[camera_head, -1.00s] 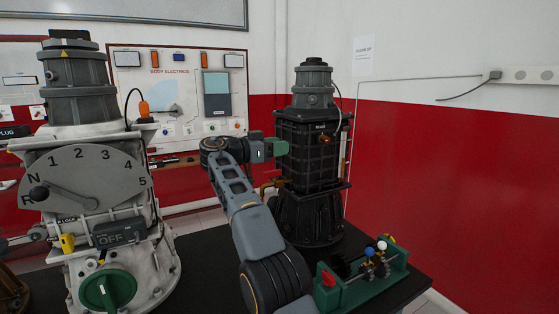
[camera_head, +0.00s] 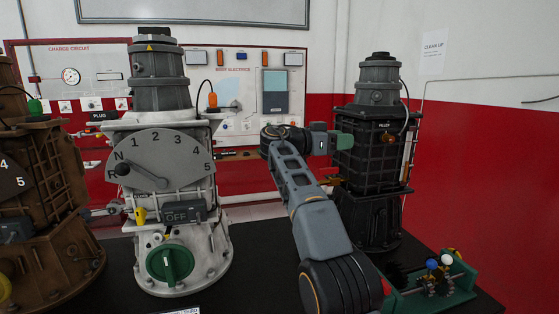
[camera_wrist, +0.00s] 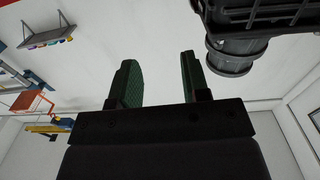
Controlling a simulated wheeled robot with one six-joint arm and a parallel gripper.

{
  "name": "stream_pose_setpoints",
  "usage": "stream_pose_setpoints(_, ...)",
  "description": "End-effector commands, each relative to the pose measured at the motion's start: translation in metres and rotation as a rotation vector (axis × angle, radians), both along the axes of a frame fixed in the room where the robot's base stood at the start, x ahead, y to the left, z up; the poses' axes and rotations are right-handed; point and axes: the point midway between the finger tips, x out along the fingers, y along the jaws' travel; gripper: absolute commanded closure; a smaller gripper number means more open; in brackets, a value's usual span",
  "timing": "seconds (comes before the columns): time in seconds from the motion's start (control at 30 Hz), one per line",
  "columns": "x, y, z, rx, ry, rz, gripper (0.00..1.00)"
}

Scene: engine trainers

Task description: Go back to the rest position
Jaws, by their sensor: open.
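My gripper (camera_head: 342,141) is at the end of my raised arm, beside the black engine trainer (camera_head: 372,160) in the head view. In the wrist view my gripper (camera_wrist: 160,82) shows two green fingers spread apart with nothing between them. The grey top of an engine trainer (camera_wrist: 236,55) shows at the upper right of that view, apart from the fingers. From the head view I cannot tell whether my gripper touches the black trainer.
A white trainer (camera_head: 187,225) with a numbered dial and green knob stands left of my arm. A brown trainer (camera_head: 55,190) is at far left. A green fixture (camera_head: 440,290) with small coloured knobs lies at lower right. Wall boards (camera_head: 240,85) hang behind.

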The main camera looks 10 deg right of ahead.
Motion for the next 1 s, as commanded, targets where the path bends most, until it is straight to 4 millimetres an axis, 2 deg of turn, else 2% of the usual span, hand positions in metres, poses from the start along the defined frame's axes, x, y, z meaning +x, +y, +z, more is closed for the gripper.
stream_pose_setpoints(0.07, 0.006, 0.001, -0.002, 0.0, 0.08, 0.034, 0.57)
stream_pose_setpoints(0.1, 0.017, 0.003, -0.015, 0.018, 0.172, 0.079, 0.57)
stream_pose_setpoints(0.17, 0.034, 0.007, -0.045, 0.048, 0.326, 0.148, 0.57)
stream_pose_setpoints(0.23, 0.049, 0.014, -0.09, 0.107, 0.54, 0.258, 0.57)
stream_pose_setpoints(0.3, 0.049, 0.022, -0.127, 0.187, 0.755, 0.395, 0.57)
stream_pose_setpoints(0.37, 0.038, 0.028, -0.151, 0.258, 0.901, 0.507, 0.57)
stream_pose_setpoints(0.47, 0.006, 0.039, -0.184, 0.376, 1.083, 0.685, 0.57)
stream_pose_setpoints(0.57, -0.039, 0.053, -0.206, 0.496, 1.198, 0.853, 0.57)
stream_pose_setpoints(0.63, -0.076, 0.062, -0.217, 0.583, 1.241, 0.96, 0.57)
stream_pose_setpoints(0.77, -0.149, 0.079, -0.229, 0.736, 1.247, 1.123, 0.57)
stream_pose_setpoints(0.9, -0.22, 0.093, -0.23, 0.877, 1.176, 1.224, 0.57)
stream_pose_setpoints(1.0, -0.257, 0.098, -0.227, 0.952, 1.105, 1.24, 0.57)
